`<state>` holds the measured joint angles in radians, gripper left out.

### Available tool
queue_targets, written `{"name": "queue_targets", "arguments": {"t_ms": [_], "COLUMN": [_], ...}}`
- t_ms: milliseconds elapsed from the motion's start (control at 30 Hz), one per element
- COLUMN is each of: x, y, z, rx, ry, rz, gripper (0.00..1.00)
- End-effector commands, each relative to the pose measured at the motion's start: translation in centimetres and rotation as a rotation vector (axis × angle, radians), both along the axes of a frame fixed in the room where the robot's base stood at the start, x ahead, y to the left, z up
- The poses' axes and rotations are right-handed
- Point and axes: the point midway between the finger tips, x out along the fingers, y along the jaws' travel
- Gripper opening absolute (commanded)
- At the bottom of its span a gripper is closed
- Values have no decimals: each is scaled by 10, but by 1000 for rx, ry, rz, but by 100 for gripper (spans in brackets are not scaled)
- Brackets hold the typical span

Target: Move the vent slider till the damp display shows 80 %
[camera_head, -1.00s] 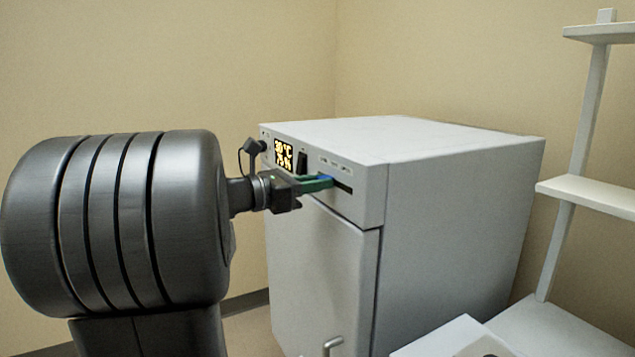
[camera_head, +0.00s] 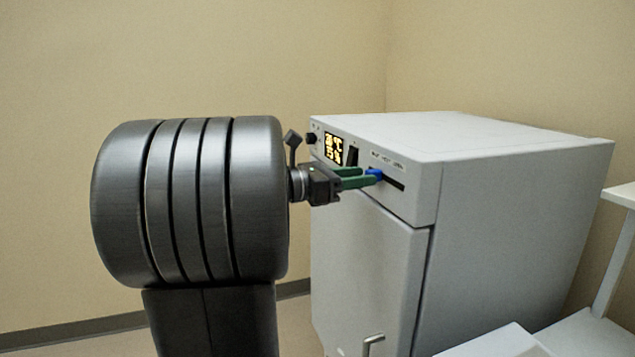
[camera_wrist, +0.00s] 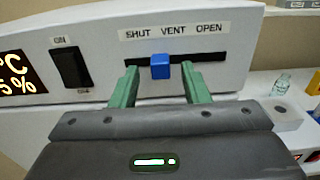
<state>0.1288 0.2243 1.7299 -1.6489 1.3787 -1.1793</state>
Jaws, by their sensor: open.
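The vent slider is a blue knob (camera_wrist: 160,66) in a black slot under the label SHUT VENT OPEN. It stands a little left of the slot's middle, and it also shows in the head view (camera_head: 374,174). My gripper (camera_wrist: 160,84) is open, its green fingers on either side of the knob with gaps visible. In the head view my gripper (camera_head: 362,178) reaches the panel from the left. The damp display (camera_head: 333,149) has yellow digits; its lower line ends in 5 %, the first digit unclear. Its left part is cut off in the wrist view (camera_wrist: 18,75).
A black rocker switch (camera_wrist: 71,67) marked ON sits between display and slot. The white cabinet (camera_head: 520,210) has a door handle (camera_head: 373,342) low down. A small bottle (camera_wrist: 282,84) stands on a surface at right. White shelving (camera_head: 618,235) is at the right edge.

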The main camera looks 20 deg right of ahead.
Motion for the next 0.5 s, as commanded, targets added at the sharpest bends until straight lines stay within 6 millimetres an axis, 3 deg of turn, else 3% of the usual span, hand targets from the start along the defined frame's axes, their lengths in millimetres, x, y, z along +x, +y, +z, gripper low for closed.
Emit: {"name": "queue_targets", "arguments": {"t_ms": [500], "x": [-7], "y": [91], "z": [-1], "rx": [0], "ry": [0], "rz": [5], "gripper": [42]}}
